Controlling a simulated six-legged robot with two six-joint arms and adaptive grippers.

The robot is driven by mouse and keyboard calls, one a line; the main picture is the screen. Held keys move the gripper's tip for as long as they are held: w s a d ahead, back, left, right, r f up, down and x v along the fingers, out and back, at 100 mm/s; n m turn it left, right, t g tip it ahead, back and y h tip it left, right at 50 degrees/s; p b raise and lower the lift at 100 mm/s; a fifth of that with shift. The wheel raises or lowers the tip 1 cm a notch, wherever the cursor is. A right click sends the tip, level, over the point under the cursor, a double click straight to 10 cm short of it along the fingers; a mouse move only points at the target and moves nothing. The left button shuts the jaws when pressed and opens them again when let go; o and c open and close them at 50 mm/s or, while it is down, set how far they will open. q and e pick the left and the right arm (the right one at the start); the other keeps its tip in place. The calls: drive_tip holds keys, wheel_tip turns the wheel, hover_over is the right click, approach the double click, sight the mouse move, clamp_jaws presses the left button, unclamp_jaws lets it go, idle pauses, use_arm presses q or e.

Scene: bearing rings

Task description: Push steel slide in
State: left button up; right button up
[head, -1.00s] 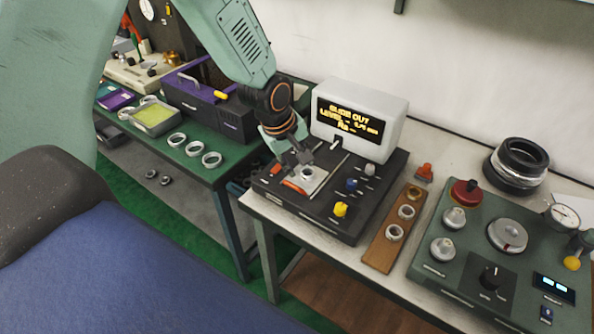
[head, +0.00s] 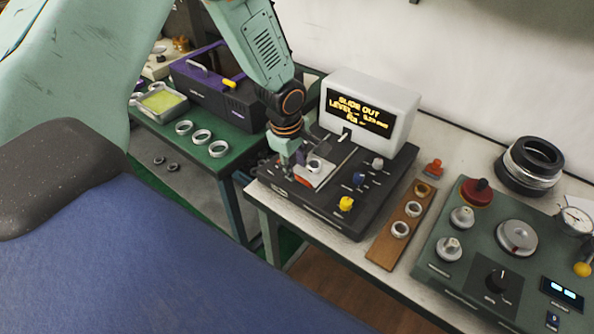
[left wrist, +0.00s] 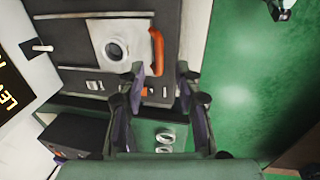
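The steel slide (head: 324,172) is a flat pale plate on the black instrument, with a metal ring (head: 314,165) sitting on it. The left wrist view also shows the slide (left wrist: 103,36) and the ring (left wrist: 116,49). An orange handle (left wrist: 157,52) runs along the slide's outer edge. My left gripper (head: 291,160) is over the instrument's left end, by the handle. In the left wrist view its two fingers are apart (left wrist: 162,80), and the handle's near end shows between the tips; contact cannot be told. My right gripper is not in view.
The instrument's display (head: 357,105) reads "SLIDE OUT". Yellow (head: 346,204), blue and grey knobs stand right of the slide. A wooden board (head: 386,246) with rings lies further right, beside a green console (head: 450,262). A green table (head: 180,153) with several rings is at left.

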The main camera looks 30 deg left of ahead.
sight(297, 177)
use_arm(q)
drive_tip(key=shift+w+d+f, duration=0.1)
drive_tip(key=shift+w+f, duration=0.1)
drive_tip(key=shift+f, duration=0.45)
drive_tip(key=shift+w+d+f, duration=0.1)
drive_tip(key=shift+w+f, duration=0.05)
drive_tip(key=shift+f, duration=0.45)
drive_tip(key=shift+a+f, duration=0.15)
drive_tip(key=shift+f, duration=0.1)
drive_tip(key=shift+a+f, duration=0.1)
drive_tip(key=shift+a, duration=0.05)
drive_tip(key=shift+s, duration=0.1)
drive_tip(key=shift+w+d, duration=0.2)
drive_tip(key=c, duration=0.3)
drive_tip(key=shift+s+a, duration=0.1)
clamp_jaws()
